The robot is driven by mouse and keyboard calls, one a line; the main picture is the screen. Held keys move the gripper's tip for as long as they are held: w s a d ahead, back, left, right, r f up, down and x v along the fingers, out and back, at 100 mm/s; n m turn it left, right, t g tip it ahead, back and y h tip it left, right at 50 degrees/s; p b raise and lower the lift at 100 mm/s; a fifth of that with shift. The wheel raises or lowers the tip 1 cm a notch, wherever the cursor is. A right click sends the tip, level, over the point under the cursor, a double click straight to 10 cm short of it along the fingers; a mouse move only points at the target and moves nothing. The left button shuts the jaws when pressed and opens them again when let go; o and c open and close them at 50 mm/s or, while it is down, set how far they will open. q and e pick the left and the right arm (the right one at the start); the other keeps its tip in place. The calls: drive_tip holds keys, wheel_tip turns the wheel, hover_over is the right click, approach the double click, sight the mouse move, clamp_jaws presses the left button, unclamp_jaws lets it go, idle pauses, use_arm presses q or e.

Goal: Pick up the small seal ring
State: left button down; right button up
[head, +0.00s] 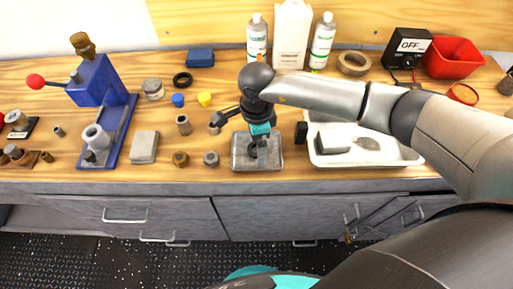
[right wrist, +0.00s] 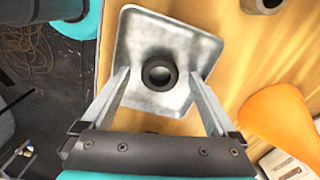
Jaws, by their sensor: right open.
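The small seal ring (right wrist: 159,72) is a dark, thick ring lying flat near the middle of a square grey metal tray (right wrist: 185,35). In the head view the tray (head: 240,163) sits on the wooden bench near the front edge, and the ring (head: 253,149) is partly covered by my right gripper. My right gripper (head: 260,148) points down over the tray. In the right wrist view its fingers (right wrist: 160,80) are open, one on each side of the ring, with nothing between them touching it that I can see. My left gripper is not in view.
A larger black ring (head: 183,80) lies farther back. A white tray (head: 395,155) with a grey block stands right of the metal tray. A blue press (head: 98,82) and a grey block (head: 144,146) stand left. Bottles (head: 323,42) line the back.

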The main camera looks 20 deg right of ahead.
drive_tip(key=shift+c, duration=0.4)
drive_tip(key=c, duration=1.3)
